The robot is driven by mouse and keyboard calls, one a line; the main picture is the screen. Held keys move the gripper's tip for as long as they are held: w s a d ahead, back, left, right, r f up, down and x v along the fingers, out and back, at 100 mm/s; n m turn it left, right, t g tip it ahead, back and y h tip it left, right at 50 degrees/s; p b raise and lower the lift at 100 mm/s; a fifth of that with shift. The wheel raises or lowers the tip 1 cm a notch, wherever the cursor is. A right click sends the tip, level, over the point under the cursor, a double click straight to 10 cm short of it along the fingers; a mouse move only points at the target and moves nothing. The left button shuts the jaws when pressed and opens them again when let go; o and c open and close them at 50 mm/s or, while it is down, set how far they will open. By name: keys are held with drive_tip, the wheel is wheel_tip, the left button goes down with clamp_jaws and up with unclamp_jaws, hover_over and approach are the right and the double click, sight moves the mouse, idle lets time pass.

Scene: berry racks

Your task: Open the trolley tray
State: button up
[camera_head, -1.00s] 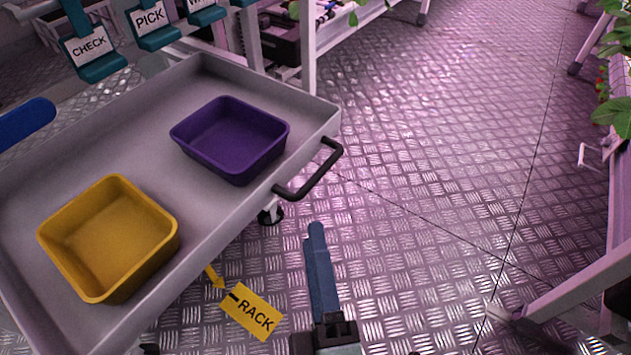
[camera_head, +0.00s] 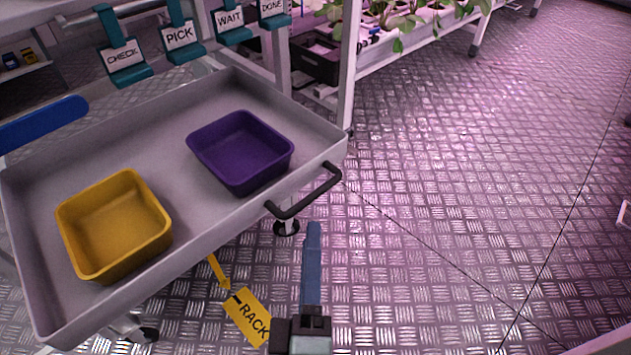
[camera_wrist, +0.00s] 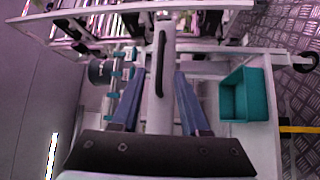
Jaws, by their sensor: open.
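The trolley tray (camera_head: 225,215) is a shallow grey tray at the left of the head view. A black bar handle (camera_head: 303,193) is fixed to its front wall, near the right corner. My gripper (camera_head: 313,228) is below and in front of the handle in the head view, apart from it; its blue fingers overlap there. In the wrist view, my gripper (camera_wrist: 158,76) has its two blue fingers spread, with nothing held. The handle (camera_wrist: 160,62) shows there ahead, lined up between the fingers. I cannot tell the exact distance.
A purple bin (camera_head: 240,150) and a yellow bin (camera_head: 115,222) stand in the tray. Teal tag holders (camera_head: 181,40) line its back. A yellow RACK tag (camera_head: 247,317) hangs below. The wrist view shows a teal bin (camera_wrist: 243,95) at right. Open metal floor (camera_head: 440,200) lies right.

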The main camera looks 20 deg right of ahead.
sight(313, 194)
drive_tip(key=p+x, duration=0.2)
drive_tip(key=x, duration=0.6)
drive_tip(key=shift+w, duration=0.15)
clamp_jaws()
idle(1.2)
